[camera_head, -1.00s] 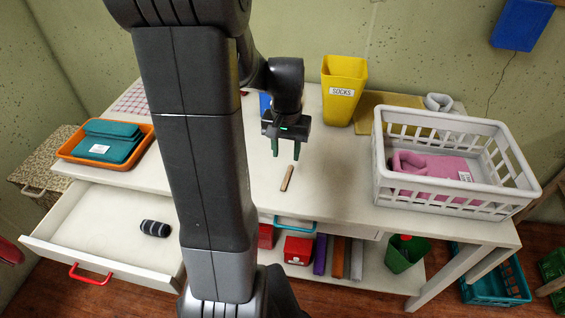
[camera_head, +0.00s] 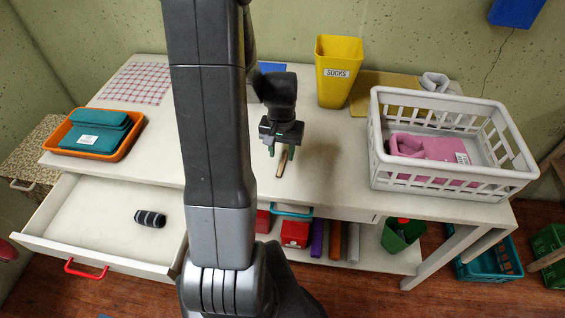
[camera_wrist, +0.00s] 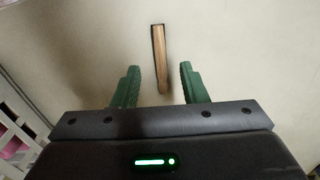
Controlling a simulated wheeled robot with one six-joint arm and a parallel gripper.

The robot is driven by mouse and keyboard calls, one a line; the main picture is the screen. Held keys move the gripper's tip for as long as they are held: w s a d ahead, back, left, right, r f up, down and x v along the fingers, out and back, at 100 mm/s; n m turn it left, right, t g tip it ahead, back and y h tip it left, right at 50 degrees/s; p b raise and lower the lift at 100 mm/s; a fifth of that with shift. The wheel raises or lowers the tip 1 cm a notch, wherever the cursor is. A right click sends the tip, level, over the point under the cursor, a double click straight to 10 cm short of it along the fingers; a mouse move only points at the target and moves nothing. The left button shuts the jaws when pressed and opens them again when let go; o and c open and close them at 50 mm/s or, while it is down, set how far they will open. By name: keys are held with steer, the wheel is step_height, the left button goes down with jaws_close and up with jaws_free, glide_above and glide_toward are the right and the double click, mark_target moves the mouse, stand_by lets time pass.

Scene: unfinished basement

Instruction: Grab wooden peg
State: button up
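The wooden peg (camera_head: 282,163) is a short light-brown stick lying on the white table near its front edge. In the wrist view the peg (camera_wrist: 160,58) lies ahead of and between my two green fingertips, with its near end level with them. My gripper (camera_head: 279,153) is open and empty, above the table at the peg. In the wrist view the fingers of my gripper (camera_wrist: 160,80) stand wide apart, with a gap on each side of the peg. I cannot tell the exact height of the fingertips above the table.
A white basket (camera_head: 376,150) with pink cloth stands on the right. A yellow bin (camera_head: 338,90) labelled SOCKS stands behind. An orange tray (camera_head: 62,142) with teal cloth is on the left. Table around the peg is clear.

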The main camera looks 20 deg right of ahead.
mark_target(282, 164)
steer(key=shift+w+d+f, duration=0.1)
steer(key=shift+w+f, duration=0.05)
steer(key=shift+f, duration=2.2)
jaws_close()
